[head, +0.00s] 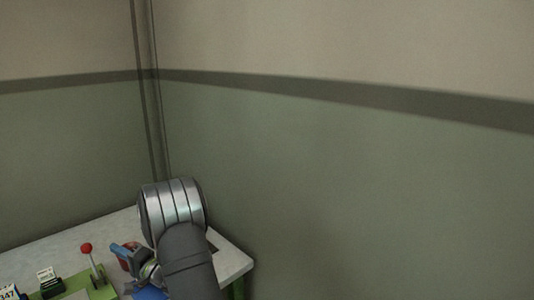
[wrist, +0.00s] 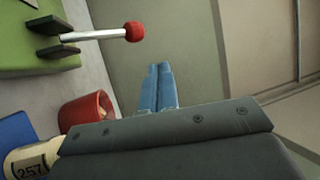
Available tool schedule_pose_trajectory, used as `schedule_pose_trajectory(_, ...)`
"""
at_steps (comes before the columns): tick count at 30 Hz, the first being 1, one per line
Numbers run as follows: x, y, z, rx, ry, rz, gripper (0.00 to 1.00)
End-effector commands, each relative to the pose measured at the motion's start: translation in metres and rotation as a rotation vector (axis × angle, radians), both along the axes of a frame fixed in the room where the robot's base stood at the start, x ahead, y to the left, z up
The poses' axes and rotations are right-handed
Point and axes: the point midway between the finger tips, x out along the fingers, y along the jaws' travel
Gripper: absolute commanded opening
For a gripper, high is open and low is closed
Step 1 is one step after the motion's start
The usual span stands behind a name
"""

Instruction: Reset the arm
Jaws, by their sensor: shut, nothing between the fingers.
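My gripper (wrist: 160,70) shows in the wrist view as two blue fingers side by side, shut with nothing between them. In the head view its blue fingers (head: 118,247) show just left of my arm, over the right part of the table. The fingers are apart from the red cup (wrist: 85,108), which stands to their left in the wrist view. A cream cylinder marked 257 (wrist: 28,162) shows at the lower left of the wrist view, partly cut off. My arm hides part of the table in the head view.
A lever with a red ball (wrist: 134,32) rises from a green base (wrist: 20,42); its ball (head: 86,248) stands left of my gripper in the head view. A blue patch (wrist: 15,140) lies near the cylinder. Small labelled items (head: 47,281) stand at left. Walls enclose the table (head: 235,262).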

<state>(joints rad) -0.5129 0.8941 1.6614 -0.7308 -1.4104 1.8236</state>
Motion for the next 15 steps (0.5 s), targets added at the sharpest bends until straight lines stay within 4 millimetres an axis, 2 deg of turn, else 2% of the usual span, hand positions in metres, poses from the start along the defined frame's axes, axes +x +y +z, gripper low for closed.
schedule_pose_trajectory(11,0.0,-0.05,-0.061,0.0,0.002,-0.003,0.0)
schedule_pose_trajectory(15,-0.001,-0.029,-0.035,0.003,-0.007,0.003,0.0)
